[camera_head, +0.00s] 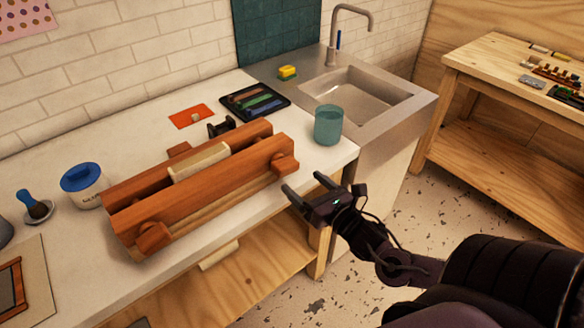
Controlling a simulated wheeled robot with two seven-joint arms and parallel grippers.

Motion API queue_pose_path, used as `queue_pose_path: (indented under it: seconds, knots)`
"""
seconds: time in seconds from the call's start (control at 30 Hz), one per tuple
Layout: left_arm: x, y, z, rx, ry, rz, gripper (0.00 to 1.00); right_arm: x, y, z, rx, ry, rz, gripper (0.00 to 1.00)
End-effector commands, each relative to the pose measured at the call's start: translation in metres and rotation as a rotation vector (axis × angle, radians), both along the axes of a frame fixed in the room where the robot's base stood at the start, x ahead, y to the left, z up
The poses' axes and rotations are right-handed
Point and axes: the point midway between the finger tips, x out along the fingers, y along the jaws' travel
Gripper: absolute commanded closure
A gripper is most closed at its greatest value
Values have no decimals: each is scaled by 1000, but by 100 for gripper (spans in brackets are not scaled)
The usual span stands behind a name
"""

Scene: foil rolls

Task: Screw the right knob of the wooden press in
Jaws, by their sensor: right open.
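The wooden press (200,191) lies on the white counter, with two long reddish-brown beams and a pale block (199,161) clamped between them. Its right knob (284,163) is on the front beam, near the right end. The left knob (153,238) is on the same beam near its left end. My right gripper (303,183) is open and empty at the counter's front edge, its fingers pointing up-left, just below and right of the right knob and apart from it. My left gripper is not in view.
A teal cup (328,125) stands right of the press near the counter edge. Behind are a dark tray (255,103), an orange card (190,117) and a sink (358,100). Bare counter lies between press and cup.

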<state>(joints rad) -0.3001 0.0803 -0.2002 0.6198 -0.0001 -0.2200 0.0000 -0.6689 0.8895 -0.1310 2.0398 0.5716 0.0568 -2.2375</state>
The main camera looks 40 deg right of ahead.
Motion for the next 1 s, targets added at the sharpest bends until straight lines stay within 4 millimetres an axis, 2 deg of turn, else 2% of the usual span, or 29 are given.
queue_pose_path:
  seconds: [0.17, 0.63, 1.0]
  knots:
    - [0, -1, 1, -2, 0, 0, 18, 10, 3, 5, -17, -13, 6, 18]
    - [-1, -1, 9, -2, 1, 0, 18, 68, 6, 5, -15, -11, 4, 18]
    - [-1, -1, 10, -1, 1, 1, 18, 78, 8, 3, -15, -7, 6, 18]
